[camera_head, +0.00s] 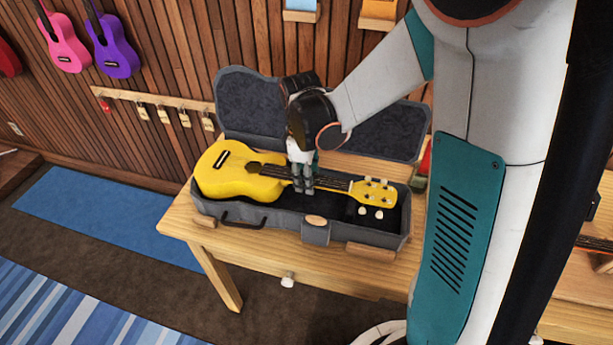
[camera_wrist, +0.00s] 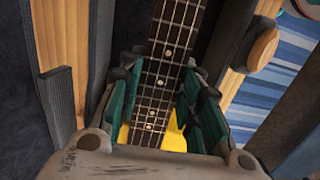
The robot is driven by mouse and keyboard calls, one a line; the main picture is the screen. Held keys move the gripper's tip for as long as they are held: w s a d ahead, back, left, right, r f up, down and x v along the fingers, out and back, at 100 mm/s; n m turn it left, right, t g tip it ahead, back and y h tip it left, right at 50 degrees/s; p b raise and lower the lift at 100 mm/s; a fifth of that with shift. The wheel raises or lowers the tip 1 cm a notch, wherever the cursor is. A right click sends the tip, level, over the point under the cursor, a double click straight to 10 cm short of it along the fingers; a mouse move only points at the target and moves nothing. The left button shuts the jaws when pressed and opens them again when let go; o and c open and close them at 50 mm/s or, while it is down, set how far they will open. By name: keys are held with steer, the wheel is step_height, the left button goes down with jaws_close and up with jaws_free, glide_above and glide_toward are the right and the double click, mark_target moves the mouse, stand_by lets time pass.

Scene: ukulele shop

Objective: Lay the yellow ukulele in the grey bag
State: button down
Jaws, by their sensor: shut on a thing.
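The yellow ukulele (camera_head: 234,178) lies along the open grey bag (camera_head: 258,214), its body at the left end and its headstock (camera_head: 373,191) toward the right end. It looks to be in or just above the bag's lower half; I cannot tell whether it touches the bottom. My gripper (camera_head: 303,184) points down and is shut on the neck. In the wrist view, the teal fingers of my gripper (camera_wrist: 166,105) stand on both sides of the fretboard (camera_wrist: 165,62), with yellow showing below. The bag's lid (camera_head: 253,97) stands open behind, partly hidden by my arm.
The bag rests on a wooden table (camera_head: 190,222) with a small drawer knob (camera_head: 288,280). Pink (camera_head: 66,45) and purple (camera_head: 115,50) ukuleles hang on the wood wall. Blue mats lie on the floor at left.

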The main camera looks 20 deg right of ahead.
steer(key=shift+f, duration=0.1)
steer(key=shift+f+b, duration=1.85)
steer(key=shift+f, duration=0.35)
steer(key=c, duration=1.1)
jaws_free()
steer(key=shift+o, duration=0.2)
steer(key=shift+r, duration=0.15)
steer(key=shift+r+p, duration=0.75)
steer(key=shift+r, duration=0.15)
